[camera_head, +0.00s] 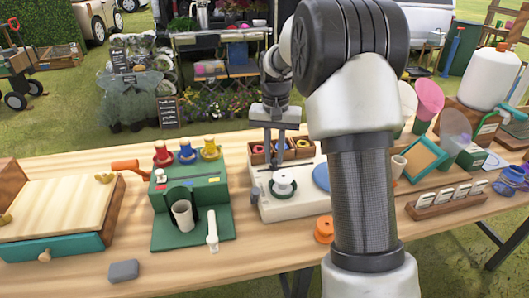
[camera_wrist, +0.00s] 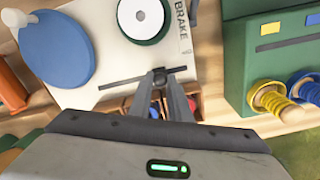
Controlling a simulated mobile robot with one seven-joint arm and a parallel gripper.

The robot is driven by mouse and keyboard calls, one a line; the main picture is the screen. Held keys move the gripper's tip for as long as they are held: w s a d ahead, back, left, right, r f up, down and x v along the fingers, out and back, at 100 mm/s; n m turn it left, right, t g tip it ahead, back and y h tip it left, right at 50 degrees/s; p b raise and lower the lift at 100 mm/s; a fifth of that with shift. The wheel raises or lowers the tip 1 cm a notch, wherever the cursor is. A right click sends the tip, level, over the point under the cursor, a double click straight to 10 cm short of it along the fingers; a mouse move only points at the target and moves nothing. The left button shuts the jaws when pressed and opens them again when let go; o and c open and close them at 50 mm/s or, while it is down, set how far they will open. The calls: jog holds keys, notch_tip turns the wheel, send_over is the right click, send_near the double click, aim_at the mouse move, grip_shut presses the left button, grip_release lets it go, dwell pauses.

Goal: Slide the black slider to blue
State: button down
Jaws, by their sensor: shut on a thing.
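The black slider (camera_wrist: 158,72) sits near the middle of a thin dark slot in the white machine (camera_wrist: 110,45). In the wrist view, my gripper's (camera_wrist: 166,78) narrow fingers are closed together on the slider, hiding part of it. In the head view, my gripper (camera_head: 278,152) reaches down over the back of the white machine (camera_head: 300,205), and the slider cannot be made out. Beside the slot is a wooden tray (camera_head: 255,158) of compartments holding coloured pieces. Blue and red pieces show partly between and beside my fingers in the wrist view.
A white, green-edged spool (camera_head: 283,184) and a blue disc (camera_head: 321,177) are on the white machine. A green machine (camera_head: 215,225) with red, blue and yellow knobs stands to its left. An orange round piece (camera_head: 323,229) lies in front. My arm hides part of the table.

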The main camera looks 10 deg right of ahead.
aim_at(287, 167)
jog(key=d+p, duration=0.1)
jog(key=d, duration=0.3)
jog(key=c, duration=1.6)
grip_release()
jog(key=shift+c, duration=0.2)
notch_tip(287, 167, up, 17)
jog(key=p, duration=0.4)
jog(key=shift+r, duration=0.2)
